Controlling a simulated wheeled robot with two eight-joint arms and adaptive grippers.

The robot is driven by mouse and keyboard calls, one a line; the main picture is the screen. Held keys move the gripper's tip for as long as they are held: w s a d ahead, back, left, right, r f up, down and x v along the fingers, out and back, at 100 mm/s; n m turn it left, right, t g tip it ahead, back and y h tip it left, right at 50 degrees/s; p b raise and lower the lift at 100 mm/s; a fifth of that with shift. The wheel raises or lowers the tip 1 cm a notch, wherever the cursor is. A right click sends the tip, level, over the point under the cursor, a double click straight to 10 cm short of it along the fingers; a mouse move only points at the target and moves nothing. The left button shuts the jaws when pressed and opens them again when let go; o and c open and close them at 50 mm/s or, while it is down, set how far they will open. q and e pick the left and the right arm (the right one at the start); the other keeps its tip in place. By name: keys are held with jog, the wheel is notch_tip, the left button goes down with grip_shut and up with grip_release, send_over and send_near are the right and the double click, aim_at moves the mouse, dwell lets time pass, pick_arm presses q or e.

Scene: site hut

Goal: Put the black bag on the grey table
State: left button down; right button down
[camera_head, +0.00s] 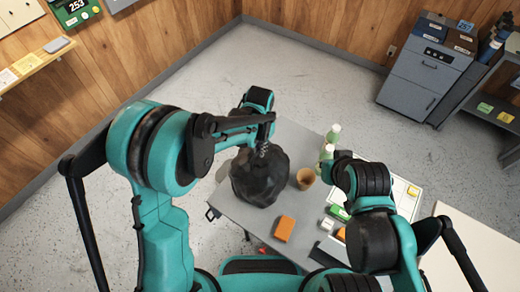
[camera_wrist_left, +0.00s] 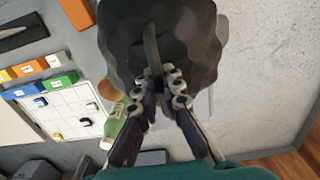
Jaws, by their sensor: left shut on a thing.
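The black bag (camera_head: 260,178) is a dark, lumpy, rounded sack in the head view, over the left part of the grey table (camera_head: 246,214). My left gripper (camera_head: 263,148) is shut on its top from above. In the left wrist view the fingers of the left gripper (camera_wrist_left: 167,82) pinch a narrow neck of the black bag (camera_wrist_left: 150,42), which fills the top middle. I cannot tell whether its underside touches the table. My right arm reaches over the table's right side, but its gripper is not visible.
Right of the bag stand a brown cup (camera_head: 306,179) and green-white bottles (camera_head: 328,152). An orange block (camera_head: 284,229) lies near the front. Small boxes and a white gridded board (camera_head: 405,188) crowd the right side. Grey cabinets (camera_head: 424,78) stand by the back wall.

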pick_arm(q)
jog(key=shift+f, duration=0.15)
jog(key=c, duration=1.7)
grip_release()
jog(key=shift+r, duration=0.45)
notch_tip(320, 180, up, 12)
jog(key=shift+f+p, duration=0.2)
jog(key=shift+p, duration=0.65)
jog(key=s+a+r+n+t, duration=0.1)
jog(key=s+a+n+t, duration=0.1)
jog(key=s+a, duration=0.3)
jog(key=s+a+r+n+t, duration=0.2)
jog(key=s+a, duration=0.2)
jog(key=a, duration=0.3)
jog(key=s+a+r+n+t, duration=0.2)
jog(key=s+a+t, duration=0.1)
jog(key=s+a, duration=0.2)
jog(key=shift+s+a+n, duration=0.35)
jog(key=shift+a+n, duration=0.05)
